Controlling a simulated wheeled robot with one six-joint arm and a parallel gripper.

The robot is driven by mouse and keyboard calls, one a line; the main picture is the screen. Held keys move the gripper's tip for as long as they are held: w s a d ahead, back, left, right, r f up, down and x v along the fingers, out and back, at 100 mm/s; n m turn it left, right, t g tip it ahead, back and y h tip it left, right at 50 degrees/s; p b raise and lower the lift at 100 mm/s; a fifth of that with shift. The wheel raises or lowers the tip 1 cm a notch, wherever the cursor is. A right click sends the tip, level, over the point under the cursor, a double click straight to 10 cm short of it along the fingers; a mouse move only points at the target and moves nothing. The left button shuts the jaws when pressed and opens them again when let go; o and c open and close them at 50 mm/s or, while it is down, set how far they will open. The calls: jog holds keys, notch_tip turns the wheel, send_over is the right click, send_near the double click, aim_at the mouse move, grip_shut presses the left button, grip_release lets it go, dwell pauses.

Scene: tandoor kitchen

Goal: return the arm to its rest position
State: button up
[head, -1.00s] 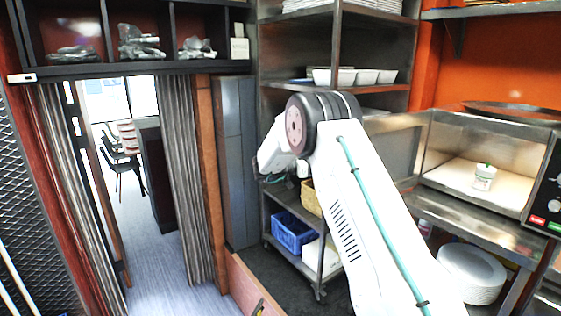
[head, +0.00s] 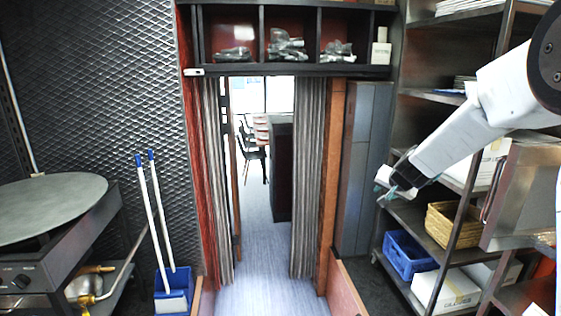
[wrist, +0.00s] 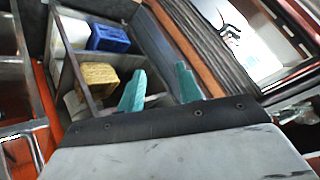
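My arm reaches in from the right edge of the head view, with its white forearm sloping down to the left. My gripper (head: 385,188) is at its end, in front of the metal shelf rack and well above the floor. The wrist view shows its two teal fingers (wrist: 160,88) standing apart with nothing between them, so it is open and empty.
The metal rack at right holds a blue crate (head: 408,254) and a yellow basket (head: 452,226). A curtained doorway (head: 265,190) is in the middle. At left are a round griddle (head: 45,205) and a blue bucket (head: 174,303) with white-handled tools. The floor ahead is clear.

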jog(key=s+a+r+n+g+y, duration=0.1)
jog(key=s+a+r+n+g, duration=0.2)
jog(key=s, duration=0.9)
jog(key=s+a+n+g+y, duration=0.1)
jog(key=s+a+g+y, duration=0.3)
jog(key=s, duration=0.9)
jog(key=s+r+n+h, duration=0.1)
jog(key=s+r+h, duration=0.1)
jog(key=s, duration=1)
jog(key=s+d+r+n+g+h, duration=0.1)
jog(key=s+h, duration=0.1)
jog(key=s, duration=1)
jog(key=shift+s+d+r+h, duration=0.15)
jog(key=shift+s+r+h, duration=0.05)
jog(key=shift+r+h, duration=0.2)
jog(key=shift+d, duration=0.1)
